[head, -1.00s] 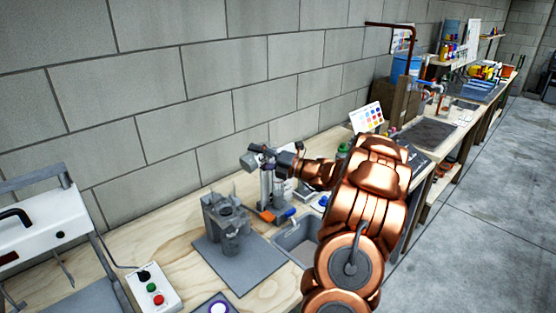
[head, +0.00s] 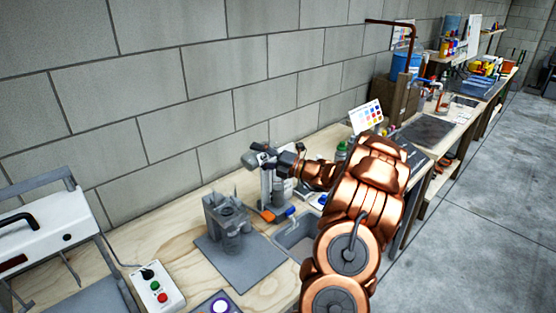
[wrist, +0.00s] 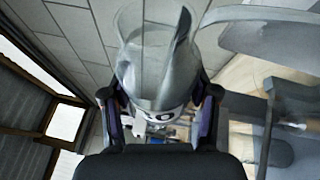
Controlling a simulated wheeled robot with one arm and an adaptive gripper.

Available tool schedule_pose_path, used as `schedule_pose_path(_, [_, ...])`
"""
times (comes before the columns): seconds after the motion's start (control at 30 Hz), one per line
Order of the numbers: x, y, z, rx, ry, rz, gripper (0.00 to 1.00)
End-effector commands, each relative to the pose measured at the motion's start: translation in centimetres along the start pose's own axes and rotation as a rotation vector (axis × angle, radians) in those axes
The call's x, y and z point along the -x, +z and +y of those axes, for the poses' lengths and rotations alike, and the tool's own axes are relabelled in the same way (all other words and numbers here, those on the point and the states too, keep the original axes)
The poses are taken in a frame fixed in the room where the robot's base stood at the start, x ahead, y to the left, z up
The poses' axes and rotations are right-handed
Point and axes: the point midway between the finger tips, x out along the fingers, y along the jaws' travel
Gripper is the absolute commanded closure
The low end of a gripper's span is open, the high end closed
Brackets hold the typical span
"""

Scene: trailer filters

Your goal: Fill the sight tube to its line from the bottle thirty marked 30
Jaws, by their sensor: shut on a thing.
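My gripper (wrist: 158,120) is shut on a clear bottle (wrist: 155,50) with a dark mark that looks like 30, partly cut off by the fingers. In the head view the bottle (head: 250,160) is a small grey shape at the end of my gripper (head: 270,156), lying well over toward the left, above the bench. An upright grey post (head: 267,188) stands just below it; I cannot tell if this is the sight tube or see its line. A large clear rounded thing (wrist: 270,35) fills the upper right of the wrist view. I cannot make out any pouring stream.
A grey fixture (head: 228,220) stands on a dark mat (head: 240,265) left of the post. An orange and blue tool (head: 275,214) and a sink (head: 293,238) are close by. A control box with buttons (head: 158,290) is at front left. The block wall stands close behind.

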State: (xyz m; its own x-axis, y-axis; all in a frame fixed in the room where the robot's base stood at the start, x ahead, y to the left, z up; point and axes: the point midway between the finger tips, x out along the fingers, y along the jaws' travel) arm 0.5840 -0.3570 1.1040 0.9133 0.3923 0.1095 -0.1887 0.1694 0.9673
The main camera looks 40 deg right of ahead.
Motion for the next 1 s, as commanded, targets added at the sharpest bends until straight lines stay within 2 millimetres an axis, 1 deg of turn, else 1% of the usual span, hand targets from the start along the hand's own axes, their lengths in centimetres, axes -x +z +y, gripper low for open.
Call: schedule_pose_path(1.0, [0.06, 0.11, -0.04, -0.066, 0.029, -0.015, 0.97])
